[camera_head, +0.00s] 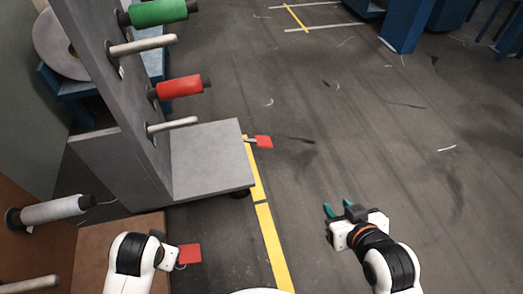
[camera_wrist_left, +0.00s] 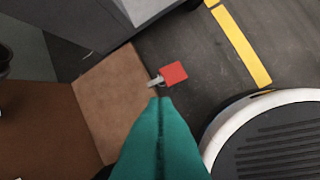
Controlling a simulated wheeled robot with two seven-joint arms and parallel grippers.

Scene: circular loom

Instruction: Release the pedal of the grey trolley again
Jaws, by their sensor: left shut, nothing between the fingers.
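The grey trolley (camera_head: 209,160) stands at the left with its base on the floor. Its red pedal (camera_head: 264,142) sticks out to the right of the base; I cannot tell whether it is up or down. My left gripper shows by its closed green fingers in the left wrist view (camera_wrist_left: 160,103). They are shut and empty, with the tips just below a second red pedal (camera_wrist_left: 173,74) beside a brown base; contact cannot be told. In the head view its fingers are hidden, beside that second pedal (camera_head: 189,253). My right gripper (camera_head: 337,208) is open and empty over the floor.
The brown trolley (camera_head: 95,248) stands in front of the grey one. Green (camera_head: 158,12) and red (camera_head: 179,87) spools sit on the grey trolley's pegs. A yellow floor line (camera_head: 273,248) runs past both trolleys. The floor to the right is mostly clear.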

